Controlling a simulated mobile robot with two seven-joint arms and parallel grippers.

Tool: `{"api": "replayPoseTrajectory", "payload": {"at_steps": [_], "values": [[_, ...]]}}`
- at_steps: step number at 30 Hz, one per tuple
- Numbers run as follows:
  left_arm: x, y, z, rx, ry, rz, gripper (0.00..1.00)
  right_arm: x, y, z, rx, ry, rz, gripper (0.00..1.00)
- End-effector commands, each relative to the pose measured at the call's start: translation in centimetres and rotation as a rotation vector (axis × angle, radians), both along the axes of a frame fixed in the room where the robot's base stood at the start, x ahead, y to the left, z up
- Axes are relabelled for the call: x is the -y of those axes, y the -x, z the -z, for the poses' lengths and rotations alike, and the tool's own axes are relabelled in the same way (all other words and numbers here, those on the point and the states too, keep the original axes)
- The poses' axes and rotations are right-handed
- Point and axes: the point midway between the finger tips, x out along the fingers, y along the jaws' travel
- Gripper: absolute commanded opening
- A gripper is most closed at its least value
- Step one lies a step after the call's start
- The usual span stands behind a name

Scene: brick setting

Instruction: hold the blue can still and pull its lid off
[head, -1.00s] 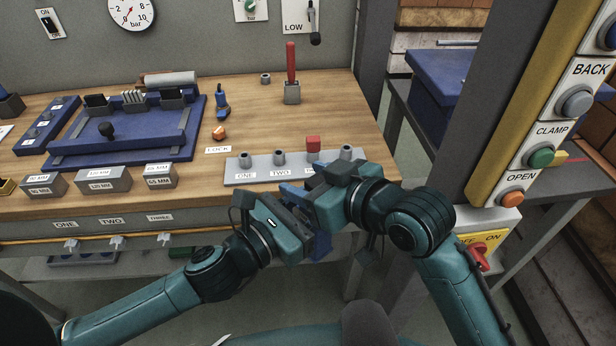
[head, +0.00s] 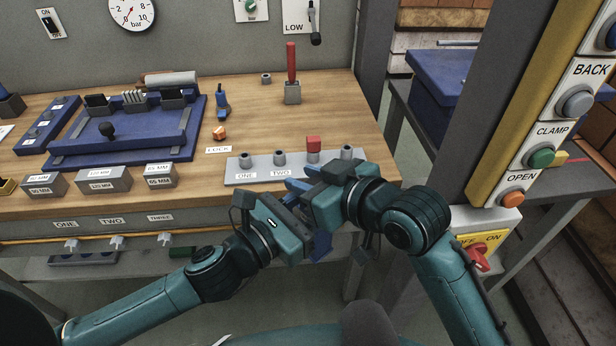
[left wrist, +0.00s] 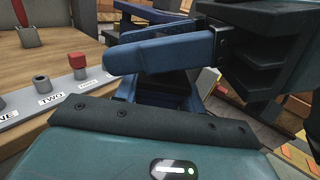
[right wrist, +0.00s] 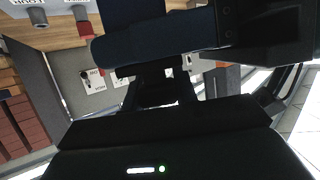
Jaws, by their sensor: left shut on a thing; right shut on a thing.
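My left gripper (head: 298,222) and my right gripper (head: 326,203) meet in front of the bench's front edge, facing each other. Both are shut on what is between them, the blue can and its lid. The can is mostly hidden by the jaws. A blue shape (head: 319,246) shows below the grippers in the head view; I cannot tell can from finger there. The left wrist view shows a blue finger (left wrist: 160,52) across the jaws, with dark blue parts behind it. The right wrist view is dark, with a similar finger (right wrist: 150,48). I cannot see whether lid and can touch.
Behind the grippers, a grey strip (head: 262,174) with several pegs and a red cap (head: 313,144) lies along the bench front. A red-handled lever (head: 291,70) stands further back. A post with buttons (head: 541,157) rises at the right, close to my right arm.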

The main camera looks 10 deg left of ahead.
Motion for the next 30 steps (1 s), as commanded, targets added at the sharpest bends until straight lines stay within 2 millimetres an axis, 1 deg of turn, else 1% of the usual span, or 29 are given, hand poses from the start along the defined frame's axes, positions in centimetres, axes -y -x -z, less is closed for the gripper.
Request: {"api": "replayPoseTrajectory", "payload": {"at_steps": [16,30], "values": [[0.0,0.0,-0.1,0.002,0.001,0.0,0.0,0.0,0.0,-0.2,0.001,-0.001,0.0,0.01],[0.0,0.0,-0.1,0.002,0.001,0.0,0.0,0.0,0.0,-1.8,0.001,-0.002,0.0,0.01]]}}
